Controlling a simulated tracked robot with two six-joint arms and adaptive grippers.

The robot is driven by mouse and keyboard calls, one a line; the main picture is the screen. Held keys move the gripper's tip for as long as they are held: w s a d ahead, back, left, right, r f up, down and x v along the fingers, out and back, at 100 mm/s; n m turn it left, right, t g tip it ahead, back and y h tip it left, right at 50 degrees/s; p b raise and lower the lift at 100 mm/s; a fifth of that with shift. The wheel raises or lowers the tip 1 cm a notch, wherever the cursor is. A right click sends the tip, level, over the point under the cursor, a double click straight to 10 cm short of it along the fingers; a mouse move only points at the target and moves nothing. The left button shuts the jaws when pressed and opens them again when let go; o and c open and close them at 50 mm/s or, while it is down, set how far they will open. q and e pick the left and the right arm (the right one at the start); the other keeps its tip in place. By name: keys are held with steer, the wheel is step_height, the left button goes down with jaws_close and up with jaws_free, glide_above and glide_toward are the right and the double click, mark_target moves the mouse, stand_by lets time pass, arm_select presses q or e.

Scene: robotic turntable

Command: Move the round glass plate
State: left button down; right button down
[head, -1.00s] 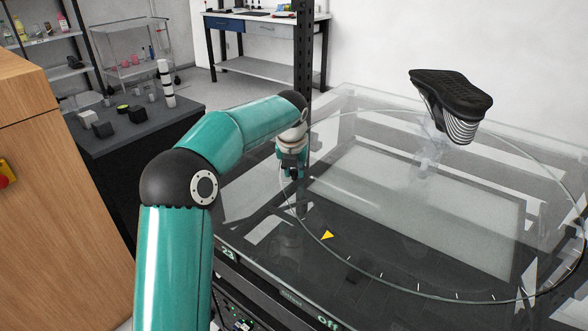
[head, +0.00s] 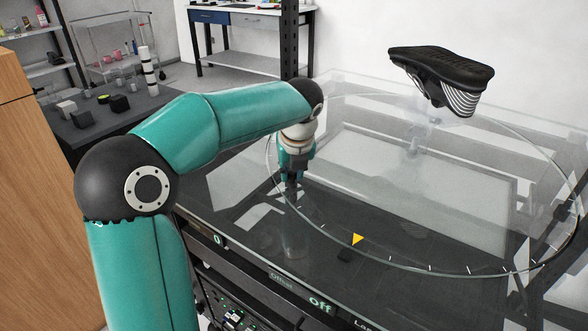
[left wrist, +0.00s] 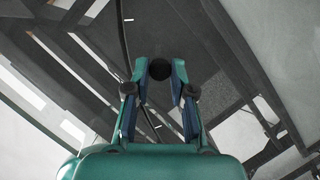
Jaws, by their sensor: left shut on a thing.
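The round glass plate (head: 470,274) lies flat and clear on the turntable, with white tick marks and a yellow triangle (head: 357,239) near its front edge. A black shoe with white ribs (head: 440,75) is above its far part. My left gripper (head: 291,193) points down at the plate's left rim. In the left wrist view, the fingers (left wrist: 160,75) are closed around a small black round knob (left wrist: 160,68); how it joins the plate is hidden. My right gripper is not in view.
The turntable's front panel (head: 290,284) shows "0" and "Off". A dark bench (head: 130,113) with small blocks and a striped cylinder stands at left, beside a wooden cabinet (head: 30,210). A black post (head: 289,40) rises behind my forearm.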

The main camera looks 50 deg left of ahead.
arm_select(q)
steer(key=c, duration=1)
jaws_free()
steer(key=shift+r, duration=0.15)
steer(key=v, duration=1.1)
steer(key=shift+d+r, duration=0.2)
steer(key=shift+r, duration=0.1)
steer(key=shift+s, duration=0.1)
